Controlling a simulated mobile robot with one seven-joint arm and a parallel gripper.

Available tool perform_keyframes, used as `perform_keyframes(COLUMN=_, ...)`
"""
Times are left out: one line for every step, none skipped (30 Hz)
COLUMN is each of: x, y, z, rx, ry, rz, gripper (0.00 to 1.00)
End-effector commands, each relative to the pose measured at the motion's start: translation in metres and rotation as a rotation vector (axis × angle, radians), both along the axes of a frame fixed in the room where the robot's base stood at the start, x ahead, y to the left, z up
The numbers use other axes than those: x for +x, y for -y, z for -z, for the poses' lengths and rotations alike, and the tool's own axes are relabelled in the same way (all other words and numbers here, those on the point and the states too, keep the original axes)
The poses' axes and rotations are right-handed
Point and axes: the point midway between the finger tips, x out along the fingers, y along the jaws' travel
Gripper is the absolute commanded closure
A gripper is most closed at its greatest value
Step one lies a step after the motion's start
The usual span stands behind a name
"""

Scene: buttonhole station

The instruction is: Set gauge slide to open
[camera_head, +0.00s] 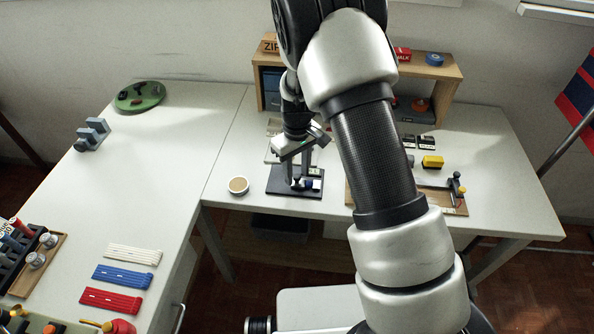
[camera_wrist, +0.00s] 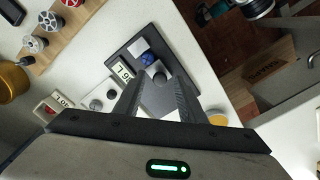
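The gauge (camera_head: 283,188) is a small station with a dark base plate on the table, under my gripper. In the wrist view the gauge (camera_wrist: 124,52) shows its dark plate, a white block, a blue round part (camera_wrist: 147,59) and a small printed label (camera_wrist: 123,71). A small dark round knob (camera_wrist: 159,77) sits by my fingertips; I cannot tell if they touch it. My gripper (camera_head: 297,183) points down over the plate. In the wrist view its fingers (camera_wrist: 163,80) stand apart. The fingers hide part of the plate, and the slide's position is unclear.
A wooden shelf (camera_head: 440,72) stands at the back. The left table has clear space around its middle.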

Motion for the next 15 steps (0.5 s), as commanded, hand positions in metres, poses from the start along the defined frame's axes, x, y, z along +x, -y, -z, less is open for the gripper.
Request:
perform_keyframes(x=0.000, y=0.000, z=0.000, rx=0.000, ry=0.000, rz=0.000, gripper=0.70)
perform_keyframes(x=0.000, y=0.000, z=0.000, rx=0.000, ry=0.000, rz=0.000, gripper=0.75)
perform_keyframes(x=0.000, y=0.000, z=0.000, rx=0.000, ry=0.000, rz=0.000, gripper=0.82)
perform_keyframes(x=0.000, y=0.000, z=0.000, rx=0.000, ry=0.000, rz=0.000, gripper=0.87)
perform_keyframes(x=0.000, y=0.000, z=0.000, rx=0.000, ry=0.000, rz=0.000, gripper=0.92)
perform_keyframes(x=0.000, y=0.000, z=0.000, rx=0.000, ry=0.000, rz=0.000, gripper=0.99)
perform_keyframes(x=0.000, y=0.000, z=0.000, rx=0.000, ry=0.000, rz=0.000, gripper=1.00)
perform_keyframes(x=0.000, y=0.000, z=0.000, rx=0.000, ry=0.000, rz=0.000, gripper=1.00)
perform_keyframes(x=0.000, y=0.000, z=0.000, rx=0.000, ry=0.000, rz=0.000, gripper=1.00)
perform_keyframes(x=0.000, y=0.000, z=0.000, rx=0.000, ry=0.000, rz=0.000, gripper=1.00)
perform_keyframes(x=0.000, y=0.000, z=0.000, rx=0.000, ry=0.000, rz=0.000, gripper=1.00)
perform_keyframes(x=0.000, y=-0.001, z=0.000, rx=0.000, ry=0.000, rz=0.000, gripper=1.00)
perform_keyframes(x=0.001, y=-0.003, z=0.000, rx=0.000, ry=0.000, rz=-0.001, gripper=1.00)
perform_keyframes(x=0.002, y=-0.007, z=0.000, rx=0.001, ry=0.001, rz=-0.002, gripper=1.00)
perform_keyframes(x=0.003, y=-0.013, z=0.000, rx=0.001, ry=0.002, rz=-0.005, gripper=1.00)
